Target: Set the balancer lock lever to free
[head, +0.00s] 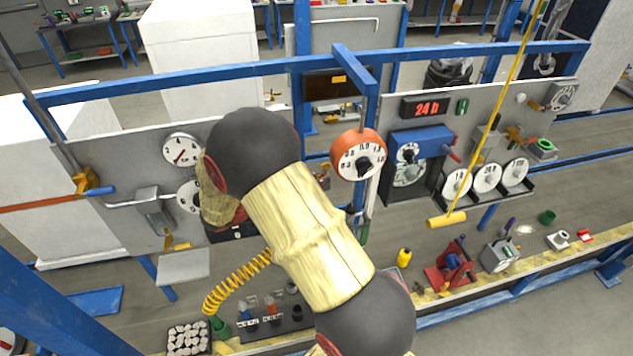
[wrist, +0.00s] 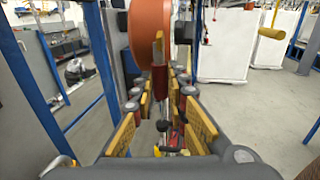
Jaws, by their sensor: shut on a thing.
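The balancer is the orange drum (head: 372,139) with a white dial, hanging from the blue overhead beam in the head view. In the wrist view its orange drum (wrist: 150,32) fills the top middle. My gripper (wrist: 159,92) is shut on this lever, with yellow pads on both sides. In the head view my arm hides most of the gripper and the lever. The lever's exact setting cannot be read.
A blue box with dials (head: 421,141) hangs right of the balancer. A yellow handle (head: 446,219) hangs on a yellow cord farther right. A grey panel with gauges (head: 182,149) stands at left. A yellow coiled hose (head: 236,283) and bench items lie below.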

